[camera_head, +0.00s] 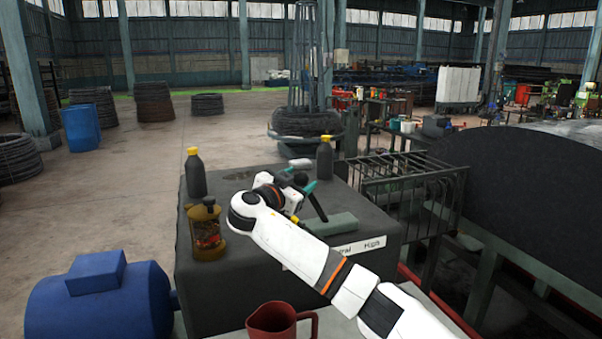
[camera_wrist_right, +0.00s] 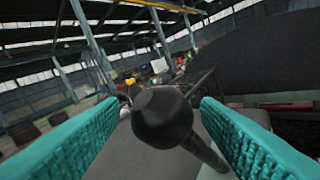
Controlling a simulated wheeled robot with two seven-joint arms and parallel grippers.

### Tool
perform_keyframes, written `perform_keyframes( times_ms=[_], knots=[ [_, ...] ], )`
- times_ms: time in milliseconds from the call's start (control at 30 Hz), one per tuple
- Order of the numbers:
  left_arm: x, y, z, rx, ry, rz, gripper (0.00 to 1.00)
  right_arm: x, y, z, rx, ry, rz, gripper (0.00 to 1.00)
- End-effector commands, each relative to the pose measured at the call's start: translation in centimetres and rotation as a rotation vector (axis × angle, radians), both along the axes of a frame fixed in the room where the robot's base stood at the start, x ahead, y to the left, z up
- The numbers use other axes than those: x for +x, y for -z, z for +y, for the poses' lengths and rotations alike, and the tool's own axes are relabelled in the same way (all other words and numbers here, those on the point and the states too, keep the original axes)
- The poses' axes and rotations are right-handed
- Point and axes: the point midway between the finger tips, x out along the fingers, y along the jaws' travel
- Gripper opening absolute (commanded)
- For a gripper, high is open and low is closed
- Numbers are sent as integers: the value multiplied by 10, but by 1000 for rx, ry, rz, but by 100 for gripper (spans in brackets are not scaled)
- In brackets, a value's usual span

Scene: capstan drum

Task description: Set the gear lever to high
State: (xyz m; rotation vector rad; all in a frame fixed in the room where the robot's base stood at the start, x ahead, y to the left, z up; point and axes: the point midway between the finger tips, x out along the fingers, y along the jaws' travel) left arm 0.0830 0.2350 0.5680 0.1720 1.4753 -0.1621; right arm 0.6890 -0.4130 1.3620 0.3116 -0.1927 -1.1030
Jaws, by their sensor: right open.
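The gear lever (camera_head: 318,206) is a dark rod rising from a grey-green slot block (camera_head: 333,225) on top of a dark cabinet. It leans up and to the left in the head view, away from the word High on the white label plate (camera_head: 362,247). Its round black knob (camera_wrist_right: 162,118) shows large in the right wrist view, with the shaft (camera_wrist_right: 208,153) running down to the right. My right gripper (camera_head: 303,203) is open, its teal fingers on either side of the knob with gaps visible. The left part of the label is hidden by my right arm. My left gripper is out of view.
On the cabinet (camera_head: 215,292) stand two dark yellow-capped bottles (camera_head: 195,174) (camera_head: 325,160) and an amber lantern-like jar (camera_head: 207,232). A red mug (camera_head: 274,321) stands in front. A blue motor (camera_head: 100,300) is at left, a metal cage (camera_head: 405,183) and large dark drum (camera_head: 530,185) at right.

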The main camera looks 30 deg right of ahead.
Motion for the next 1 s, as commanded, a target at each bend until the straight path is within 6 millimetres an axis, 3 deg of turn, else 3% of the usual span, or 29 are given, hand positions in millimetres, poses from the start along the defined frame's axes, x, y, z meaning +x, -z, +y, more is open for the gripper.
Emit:
perform_keyframes(
  times_ms=[200, 467, 833, 1000],
  knots=[
    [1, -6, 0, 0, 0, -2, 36, 7, -1, -15, 0, 1, -1, 57],
    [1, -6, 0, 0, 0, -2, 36, 8, 0, -16, 0, -1, -1, 57],
    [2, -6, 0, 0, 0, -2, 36, 8, 0, -16, 0, 0, -1, 0],
    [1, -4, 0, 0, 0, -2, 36, 7, 1, -16, 6, 0, -3, 0]
  ],
)
